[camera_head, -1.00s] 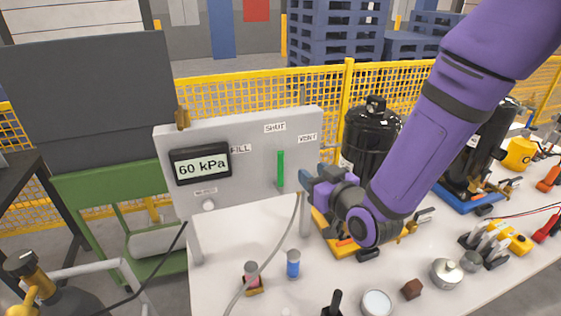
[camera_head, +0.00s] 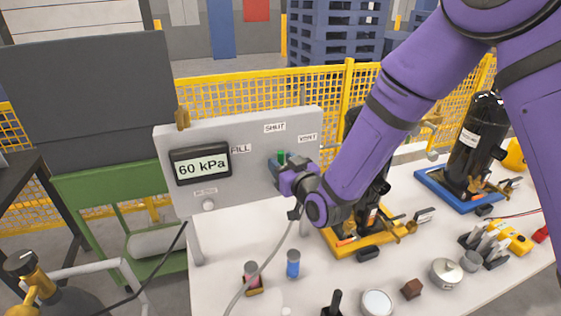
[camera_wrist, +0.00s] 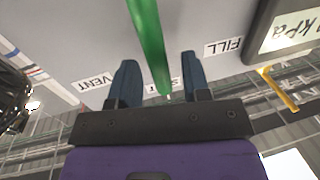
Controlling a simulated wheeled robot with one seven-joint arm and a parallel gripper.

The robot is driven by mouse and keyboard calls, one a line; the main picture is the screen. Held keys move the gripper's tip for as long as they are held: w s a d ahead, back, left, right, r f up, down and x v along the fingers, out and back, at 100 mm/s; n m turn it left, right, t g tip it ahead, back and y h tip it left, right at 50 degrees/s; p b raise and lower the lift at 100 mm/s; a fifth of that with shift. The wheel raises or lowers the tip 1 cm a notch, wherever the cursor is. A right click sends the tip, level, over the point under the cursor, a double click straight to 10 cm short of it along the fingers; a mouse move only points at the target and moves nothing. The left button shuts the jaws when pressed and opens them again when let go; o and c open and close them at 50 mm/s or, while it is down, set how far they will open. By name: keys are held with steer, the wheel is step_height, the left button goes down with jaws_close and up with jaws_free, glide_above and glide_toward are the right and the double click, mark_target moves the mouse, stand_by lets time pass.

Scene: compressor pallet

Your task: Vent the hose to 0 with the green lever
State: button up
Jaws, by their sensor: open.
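The green lever (camera_head: 281,156) is on the grey panel (camera_head: 250,140) between the FILL, SHUT and VENT labels. It points up toward the SHUT label (camera_head: 275,127). The display (camera_head: 202,165) reads 60 kPa. My gripper (camera_head: 279,161) is at the lever, and it hides the lever's lower part in the head view. In the wrist view my open gripper (camera_wrist: 156,85) has one blue finger on each side of the green lever (camera_wrist: 150,45), with gaps to both. The VENT label (camera_wrist: 95,82) is at left and the FILL label (camera_wrist: 222,47) at right.
A thin hose (camera_head: 262,268) hangs in front of the panel. A compressor on a yellow base (camera_head: 350,240) is behind and under my arm. A yellow mesh fence (camera_head: 250,95) runs behind.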

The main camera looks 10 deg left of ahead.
steer(key=shift+w+a, duration=0.4)
steer(key=shift+w, duration=0.05)
jaws_close()
